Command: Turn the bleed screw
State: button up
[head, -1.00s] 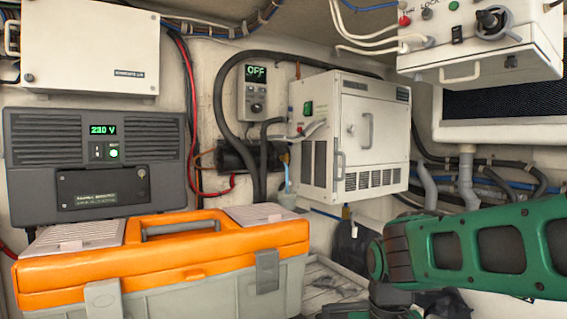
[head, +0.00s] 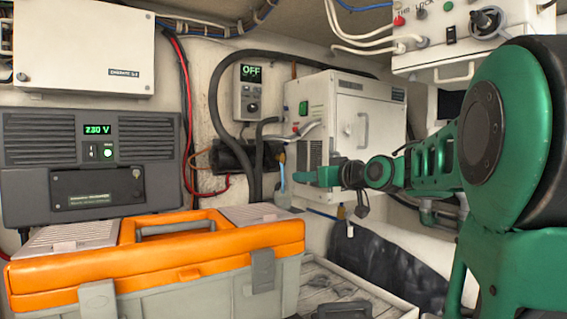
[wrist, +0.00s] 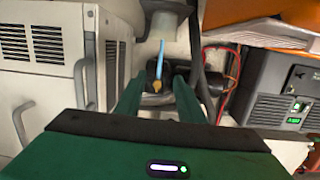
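The bleed screw appears to be the small brass-coloured fitting (wrist: 157,86) at the end of a light-blue tube (wrist: 161,60) in the wrist view. My gripper (wrist: 155,84) is open, with one green finger on each side of the fitting and visible gaps between. In the head view my gripper (head: 300,177) reaches left across the white unit's lower front, close to the tube. Contact cannot be told.
The white unit (head: 370,118) has a door handle and stands close to my gripper. Black hoses (head: 217,90) and a dark cylinder (head: 232,156) lie beyond the tube. An orange-lidded toolbox (head: 190,262) fills the lower left. A control box (head: 432,65) hangs at the upper right.

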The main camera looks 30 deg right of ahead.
aim_at(284, 158)
jog(key=shift+n+t, duration=0.3)
jog(key=shift+t, duration=0.5)
jog(key=w+r, duration=0.1)
jog(key=w, duration=0.2)
jog(key=w+r, duration=0.2)
jog(key=w, duration=0.2)
jog(key=w+r, duration=0.1)
jog(key=w, duration=0.3)
jog(key=shift+w+r, duration=0.1)
jog(key=shift+r, duration=0.1)
jog(key=shift+c, duration=0.3)
grip_shut()
